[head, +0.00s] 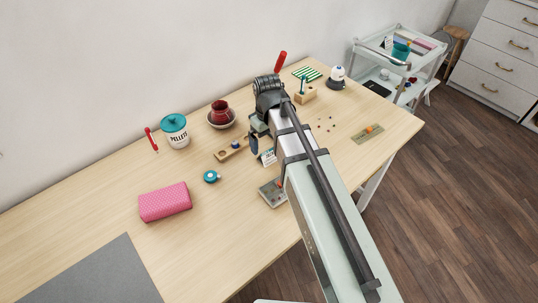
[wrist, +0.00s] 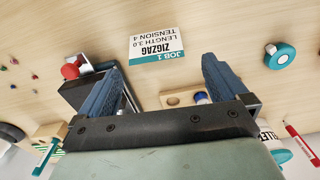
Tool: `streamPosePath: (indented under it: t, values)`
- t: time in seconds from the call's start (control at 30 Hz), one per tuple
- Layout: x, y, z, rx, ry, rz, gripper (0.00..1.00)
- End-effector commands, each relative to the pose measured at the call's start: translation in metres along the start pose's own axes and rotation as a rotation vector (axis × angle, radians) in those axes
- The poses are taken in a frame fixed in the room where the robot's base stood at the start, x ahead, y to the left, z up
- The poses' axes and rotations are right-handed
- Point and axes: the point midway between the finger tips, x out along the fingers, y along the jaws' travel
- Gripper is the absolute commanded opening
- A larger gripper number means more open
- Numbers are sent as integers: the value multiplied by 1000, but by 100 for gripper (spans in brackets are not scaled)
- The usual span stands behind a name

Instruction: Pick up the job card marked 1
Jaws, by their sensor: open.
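The job card marked 1 (wrist: 155,46) is white with a teal band reading JOB 1 and the words ZIGZAG, LENGTH 3.0, TENSION 4. It shows upside down in the wrist view, beyond my fingertips and between their lines. In the head view the card (head: 268,157) is partly hidden by my arm. My gripper (wrist: 160,68) has two blue fingers spread wide, with nothing between them. In the head view my gripper (head: 255,147) is beside the card; its far finger is hidden.
A wooden block with holes and a blue peg (head: 232,150) stands close by the gripper. A grey box (head: 270,194) is nearer the front edge.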

Motion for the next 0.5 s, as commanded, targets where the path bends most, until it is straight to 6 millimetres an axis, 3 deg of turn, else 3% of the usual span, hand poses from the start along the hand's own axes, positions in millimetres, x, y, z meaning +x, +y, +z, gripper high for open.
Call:
streamPosePath:
  t: [0.5]
  values:
    - [46,5,1,0,1,-1,100]
